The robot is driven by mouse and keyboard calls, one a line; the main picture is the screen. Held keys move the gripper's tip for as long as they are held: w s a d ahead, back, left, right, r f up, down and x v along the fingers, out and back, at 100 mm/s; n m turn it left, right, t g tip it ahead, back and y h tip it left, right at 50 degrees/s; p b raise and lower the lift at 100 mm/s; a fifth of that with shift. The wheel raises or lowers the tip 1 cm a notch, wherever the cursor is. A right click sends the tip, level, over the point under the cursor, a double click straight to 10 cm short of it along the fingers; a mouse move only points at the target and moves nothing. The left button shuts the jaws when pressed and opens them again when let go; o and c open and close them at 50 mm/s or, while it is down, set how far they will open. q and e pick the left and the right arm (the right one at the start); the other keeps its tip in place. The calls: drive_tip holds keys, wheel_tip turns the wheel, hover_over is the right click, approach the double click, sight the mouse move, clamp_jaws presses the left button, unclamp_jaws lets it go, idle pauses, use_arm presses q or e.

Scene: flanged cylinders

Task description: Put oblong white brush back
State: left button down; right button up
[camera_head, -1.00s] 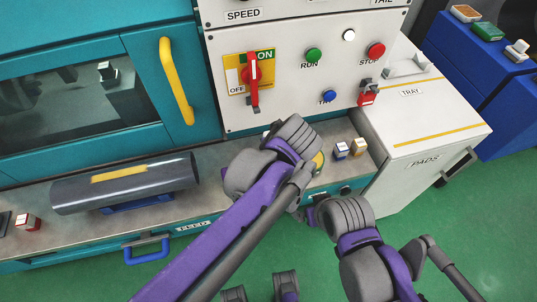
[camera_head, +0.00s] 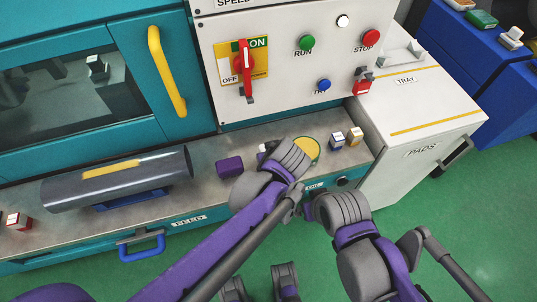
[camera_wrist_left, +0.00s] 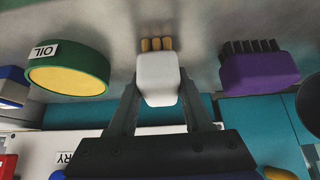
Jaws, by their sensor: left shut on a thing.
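The white brush (camera_wrist_left: 158,80), an oblong block with tan bristles, is between the two fingers of my left gripper (camera_wrist_left: 159,98) in the left wrist view. The fingers are shut on its body and the bristles point away from the gripper, towards the grey counter. I cannot tell whether the bristles touch the counter. In the head view my left wrist hides most of the gripper and brush, above the counter's right part. A purple brush (camera_head: 229,166) with dark bristles stands apart beside it; it also shows in the left wrist view (camera_wrist_left: 258,74). My right gripper does not show.
A green OIL tin with a yellow top (camera_head: 309,150) is close to the gripper; it also shows in the left wrist view (camera_wrist_left: 68,72). Small blue (camera_head: 337,140) and yellow (camera_head: 355,136) blocks stand right of it. A grey cylinder (camera_head: 120,178) lies at left. Bare counter separates it from the purple brush.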

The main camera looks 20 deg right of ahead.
use_arm(q)
drive_tip(key=shift+c, duration=1.6)
unclamp_jaws()
drive_tip(key=shift+f, duration=0.1)
drive_tip(key=shift+r, duration=0.25)
drive_tip(key=p+v, duration=0.2)
drive_tip(key=v, duration=1)
drive_tip(key=shift+f, duration=0.1)
drive_tip(key=s+a+f, duration=0.3)
drive_tip(key=a, duration=0.6)
drive_tip(key=s+a+f+g, duration=0.1)
drive_tip(key=s+a+f, duration=0.2)
drive_tip(key=a, duration=0.7)
drive_tip(key=s+a+f, duration=0.3)
drive_tip(key=a, duration=0.7)
drive_tip(key=shift+g, duration=0.4)
